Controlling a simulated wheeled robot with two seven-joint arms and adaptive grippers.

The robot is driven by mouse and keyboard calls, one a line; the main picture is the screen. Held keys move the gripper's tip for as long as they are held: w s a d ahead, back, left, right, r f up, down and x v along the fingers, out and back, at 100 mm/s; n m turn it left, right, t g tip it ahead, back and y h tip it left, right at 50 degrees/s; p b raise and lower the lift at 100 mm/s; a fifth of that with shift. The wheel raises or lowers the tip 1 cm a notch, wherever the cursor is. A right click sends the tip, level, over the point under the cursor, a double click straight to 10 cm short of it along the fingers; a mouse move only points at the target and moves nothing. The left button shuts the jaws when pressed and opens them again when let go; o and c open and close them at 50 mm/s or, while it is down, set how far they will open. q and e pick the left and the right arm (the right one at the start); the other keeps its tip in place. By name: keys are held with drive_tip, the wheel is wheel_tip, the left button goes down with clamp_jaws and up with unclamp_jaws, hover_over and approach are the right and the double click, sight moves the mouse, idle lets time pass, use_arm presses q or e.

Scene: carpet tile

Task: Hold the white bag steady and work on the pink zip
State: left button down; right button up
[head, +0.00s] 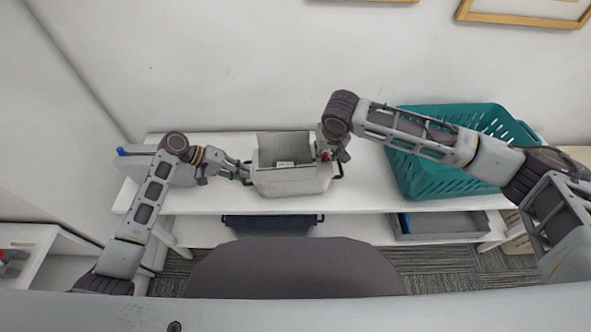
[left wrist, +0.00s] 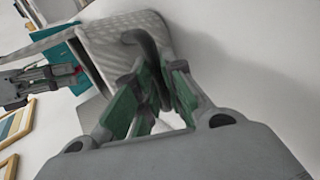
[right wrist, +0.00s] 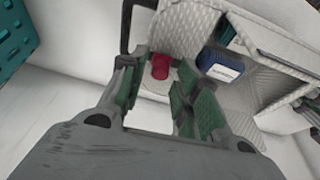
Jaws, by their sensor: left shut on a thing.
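The white quilted bag (head: 290,182) stands upright on the table with its top open and a dark handle at each end. My left gripper (head: 245,172) is shut on the dark handle (left wrist: 147,46) at the bag's left end. The pink zip's reddish pull (right wrist: 160,66) is at the bag's right end; it shows small in the head view (head: 325,156). My right gripper (right wrist: 157,76) is open, its fingers apart on either side of the pull. Whether they touch it is unclear. The zip's teeth are not distinguishable.
A blue box with a white label (right wrist: 222,64) lies inside the bag. A teal basket (head: 432,176) stands to the right on the white table (head: 225,202). A grey box with a blue item (head: 140,166) is at the left end. Bins sit on the lower shelf.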

drive_tip(key=shift+v, duration=2.55)
use_arm(q)
drive_tip(key=c, duration=1.4)
unclamp_jaws()
drive_tip(key=shift+v, duration=6)
drive_tip(key=shift+s, duration=0.1)
